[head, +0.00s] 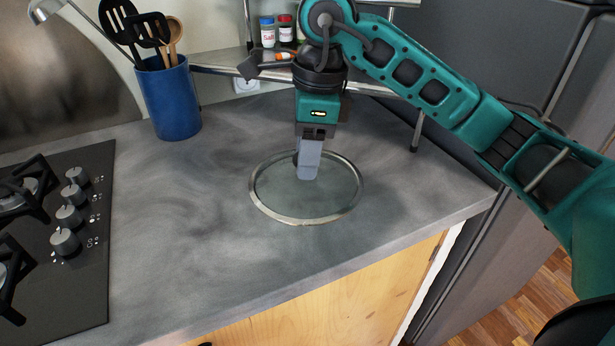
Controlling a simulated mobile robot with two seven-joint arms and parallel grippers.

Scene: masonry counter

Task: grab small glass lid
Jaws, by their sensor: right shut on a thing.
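The small glass lid (336,199) is a round clear disc with a metal rim, lying flat or nearly flat at the counter surface. My right gripper (308,172) points straight down over the middle of the lid, and its fingers are shut on the lid's knob. The knob itself is hidden behind the fingers. I cannot tell whether the lid's rim touches the counter. My left gripper is not in view.
A grey counter (200,240) has free room left of and in front of the lid. A black stove (75,260) is at the left. A blue utensil holder (170,100) and a shelf with spice jars (267,32) stand behind. A dark fridge (480,50) is right.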

